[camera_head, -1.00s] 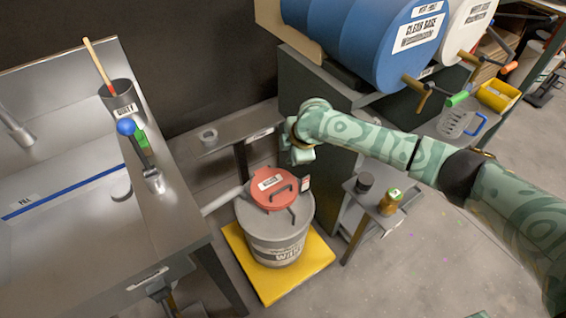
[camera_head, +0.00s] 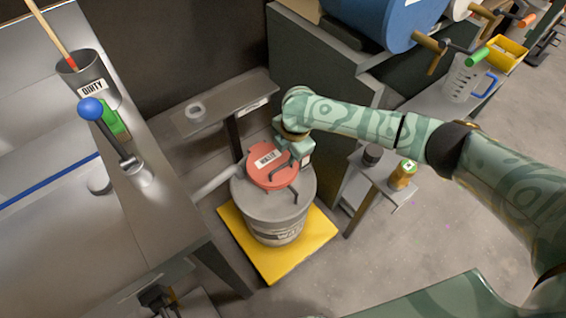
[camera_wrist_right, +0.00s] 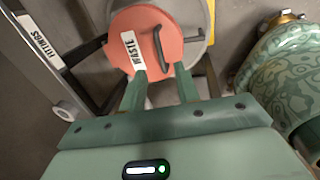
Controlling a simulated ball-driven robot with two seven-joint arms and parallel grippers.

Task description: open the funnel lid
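The round red funnel lid (camera_head: 262,176) sits closed on top of the grey waste bucket (camera_head: 275,228). It has a white label and a dark handle (camera_head: 282,170); in the right wrist view the lid (camera_wrist_right: 186,22) is straight ahead with its handle (camera_wrist_right: 160,48) upright in the picture. My right gripper (camera_head: 296,158) is just above the lid's far right side, by the handle. In the right wrist view its two fingers (camera_wrist_right: 160,70) are apart, with the handle's lower end between or just beyond their tips; contact cannot be told. My left gripper is not in view.
The bucket stands on a yellow platform (camera_head: 320,238). A steel sink counter (camera_head: 165,215) is on the left, with a narrow shelf (camera_head: 222,107) behind. A small side table (camera_head: 372,177) with a dark jar and an amber bottle is on the right. Blue drum (camera_head: 385,20) is above.

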